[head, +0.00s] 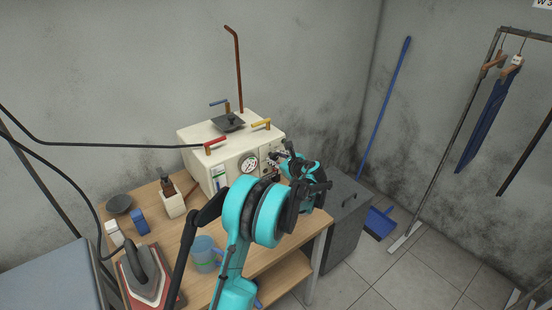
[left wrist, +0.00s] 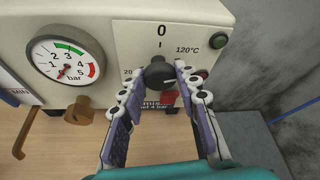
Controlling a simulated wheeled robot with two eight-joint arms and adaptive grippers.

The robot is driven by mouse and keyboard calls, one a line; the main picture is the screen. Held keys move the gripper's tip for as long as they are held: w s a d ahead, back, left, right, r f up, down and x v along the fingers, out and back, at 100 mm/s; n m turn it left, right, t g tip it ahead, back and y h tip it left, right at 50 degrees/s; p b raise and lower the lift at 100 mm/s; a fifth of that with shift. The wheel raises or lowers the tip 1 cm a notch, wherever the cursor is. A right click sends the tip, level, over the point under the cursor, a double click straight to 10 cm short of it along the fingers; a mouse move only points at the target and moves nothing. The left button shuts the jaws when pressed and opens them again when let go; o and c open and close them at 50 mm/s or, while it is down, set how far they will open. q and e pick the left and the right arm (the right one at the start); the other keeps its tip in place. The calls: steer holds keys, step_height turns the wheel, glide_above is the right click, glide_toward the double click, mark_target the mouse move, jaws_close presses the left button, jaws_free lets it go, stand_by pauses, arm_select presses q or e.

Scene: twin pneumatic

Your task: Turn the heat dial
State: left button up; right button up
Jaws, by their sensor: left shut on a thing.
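The heat dial is a dark round knob (left wrist: 159,73) on the front of the cream boiler box (left wrist: 120,20), below a "0" mark with "120°C" to its right. My left gripper (left wrist: 160,85) has its two fingers on either side of the dial, shut on it. In the head view the left gripper (head: 284,158) reaches the right part of the boiler's front, and the arm hides the dial there. My right gripper is not in view.
A pressure gauge (left wrist: 68,62) and a brass tap (left wrist: 80,106) are left of the dial; a green lamp (left wrist: 218,40) is right of it.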

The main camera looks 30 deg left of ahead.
arm_select(q)
steer(key=shift+m+g, duration=0.4)
stand_by(0.4)
steer(key=o, duration=1.1)
steer(key=shift+o, duration=0.2)
steer(key=v, duration=1.2)
steer(key=shift+w, duration=0.1)
